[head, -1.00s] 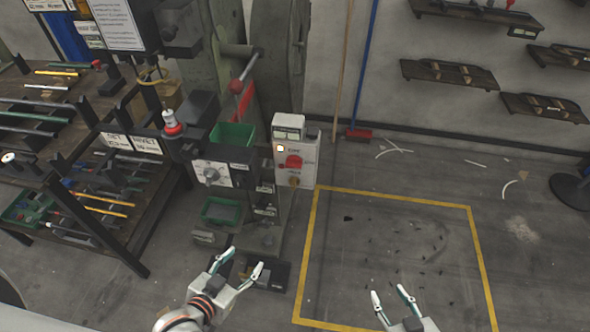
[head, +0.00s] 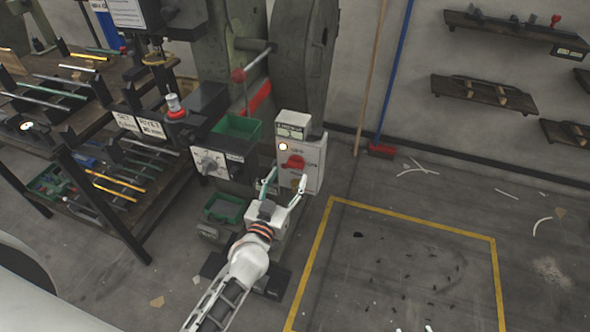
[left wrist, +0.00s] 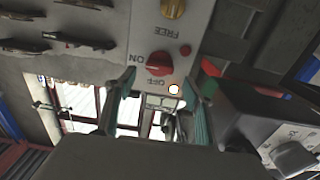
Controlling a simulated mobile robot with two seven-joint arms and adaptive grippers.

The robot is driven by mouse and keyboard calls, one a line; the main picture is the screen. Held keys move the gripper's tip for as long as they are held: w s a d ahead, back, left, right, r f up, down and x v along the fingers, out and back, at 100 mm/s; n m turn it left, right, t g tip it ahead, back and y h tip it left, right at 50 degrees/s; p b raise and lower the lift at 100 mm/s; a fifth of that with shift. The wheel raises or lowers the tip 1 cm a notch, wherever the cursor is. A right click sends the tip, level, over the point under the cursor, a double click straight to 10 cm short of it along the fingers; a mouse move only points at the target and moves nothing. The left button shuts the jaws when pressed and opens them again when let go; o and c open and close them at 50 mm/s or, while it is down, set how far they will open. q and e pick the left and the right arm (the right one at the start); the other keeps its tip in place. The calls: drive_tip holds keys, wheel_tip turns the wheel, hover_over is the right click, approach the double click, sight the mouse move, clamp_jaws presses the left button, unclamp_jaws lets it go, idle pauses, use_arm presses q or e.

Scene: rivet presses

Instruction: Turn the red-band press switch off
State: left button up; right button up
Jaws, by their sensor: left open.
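The press's switch box (head: 312,172) is pale grey and carries a red knob (head: 293,162) and a lit white lamp (head: 283,147). In the left wrist view the red knob (left wrist: 158,64) appears upside down between ON and OFF labels; its exact setting is hard to read. A red band (head: 258,97) shows on the press beside the box. My left gripper (head: 284,184) is open and empty, just in front of and below the knob. In the left wrist view its fingers (left wrist: 158,98) stand apart below the knob. Only the tips of my right gripper (head: 413,329) show, apart, at the bottom edge.
A yellow knob (left wrist: 173,8) labelled FREE is on the same panel. Green bins (head: 222,208) and a dial plate (head: 210,163) are left of the box. A rack of rods (head: 110,185) stands farther left. The yellow-outlined floor at right is mostly clear.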

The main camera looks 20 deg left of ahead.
sight(294, 167)
use_arm(q)
drive_tip(key=w, duration=0.4)
drive_tip(key=shift+w+d+b, duration=0.15)
drive_tip(key=shift+w+b, duration=0.2)
drive_tip(key=shift+w, duration=0.05)
drive_tip(key=c, duration=1.1)
